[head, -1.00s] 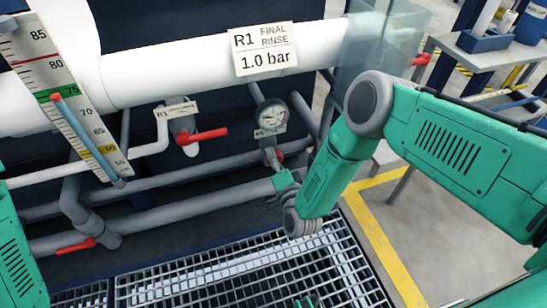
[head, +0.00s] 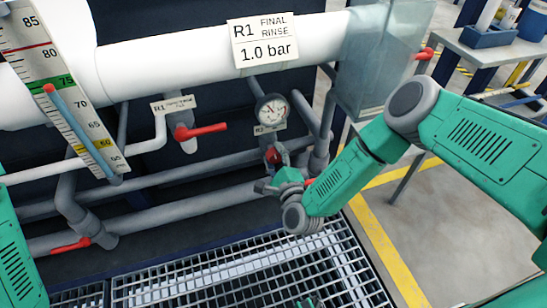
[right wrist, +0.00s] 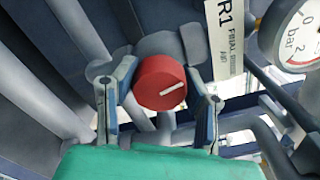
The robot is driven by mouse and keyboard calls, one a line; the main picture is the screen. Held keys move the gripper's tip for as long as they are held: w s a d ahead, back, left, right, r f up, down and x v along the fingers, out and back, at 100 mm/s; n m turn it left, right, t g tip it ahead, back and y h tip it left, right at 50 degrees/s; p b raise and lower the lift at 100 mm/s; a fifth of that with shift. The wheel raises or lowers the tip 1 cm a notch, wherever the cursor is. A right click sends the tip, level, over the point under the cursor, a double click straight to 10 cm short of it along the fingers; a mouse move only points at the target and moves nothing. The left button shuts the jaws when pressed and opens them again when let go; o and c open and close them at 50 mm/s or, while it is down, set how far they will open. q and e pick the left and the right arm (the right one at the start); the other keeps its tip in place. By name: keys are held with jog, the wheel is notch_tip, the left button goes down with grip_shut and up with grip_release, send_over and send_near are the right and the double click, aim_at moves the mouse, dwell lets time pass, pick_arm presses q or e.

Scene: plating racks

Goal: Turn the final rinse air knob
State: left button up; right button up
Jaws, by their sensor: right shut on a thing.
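The final rinse air knob (right wrist: 161,84) is a round red knob with a white line that slants up to the right in the right wrist view. It also shows in the head view (head: 272,155), small, below the gauge. My right gripper (right wrist: 162,78) has one finger on each side of the knob and is shut on it. In the head view the right gripper (head: 274,178) reaches up at the knob from below. A tag reading R1 FINAL (right wrist: 229,40) hangs beside the knob.
A round bar gauge (head: 271,110) sits just above the knob, under the white R1 pipe (head: 190,68). A red lever valve (head: 203,130) is to the left. Grey pipes (head: 170,209) run behind the gripper, above a metal grating (head: 230,272).

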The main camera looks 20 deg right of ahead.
jog(key=shift+s+d+f+m+b, duration=0.15)
jog(key=shift+f+m+b, duration=0.1)
jog(key=shift+m, duration=0.35)
jog(key=shift+s+d+f+m+b, duration=0.15)
jog(key=shift+m+b, duration=0.1)
jog(key=shift+m, duration=0.35)
jog(key=shift+w, duration=0.1)
jog(key=o, duration=1.2)
jog(key=shift+c, duration=0.2)
jog(key=shift+w+r, duration=0.1)
jog(key=shift+a, duration=0.1)
jog(key=s, duration=1.2)
jog(key=shift+d, duration=0.3)
jog(key=shift+a, duration=0.1)
